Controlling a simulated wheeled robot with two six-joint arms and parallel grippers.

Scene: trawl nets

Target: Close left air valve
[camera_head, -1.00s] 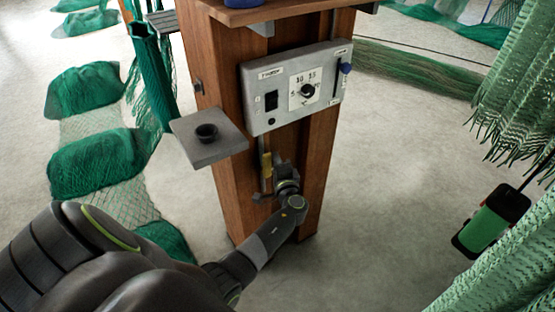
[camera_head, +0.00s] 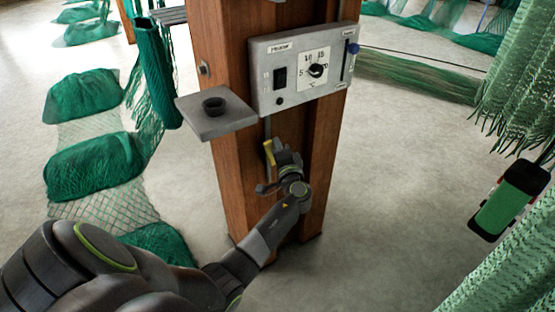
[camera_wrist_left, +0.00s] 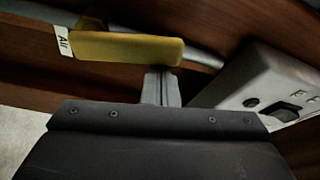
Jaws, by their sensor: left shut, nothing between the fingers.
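The left air valve's yellow handle (camera_head: 269,153) is on the wooden post, below the grey control panel. It lies along its pipe in the head view. In the left wrist view the yellow handle (camera_wrist_left: 128,48) spans the upper middle, with a white "Air" tag (camera_wrist_left: 64,41) at its left end. My left gripper (camera_head: 276,160) is at the handle; its fingers (camera_wrist_left: 160,88) are shut with nothing between them. The fingertips are just beside the handle's right part; I cannot tell whether they touch. My right gripper is not in view.
The grey control panel (camera_head: 304,68) with a dial and switches is above the valve.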

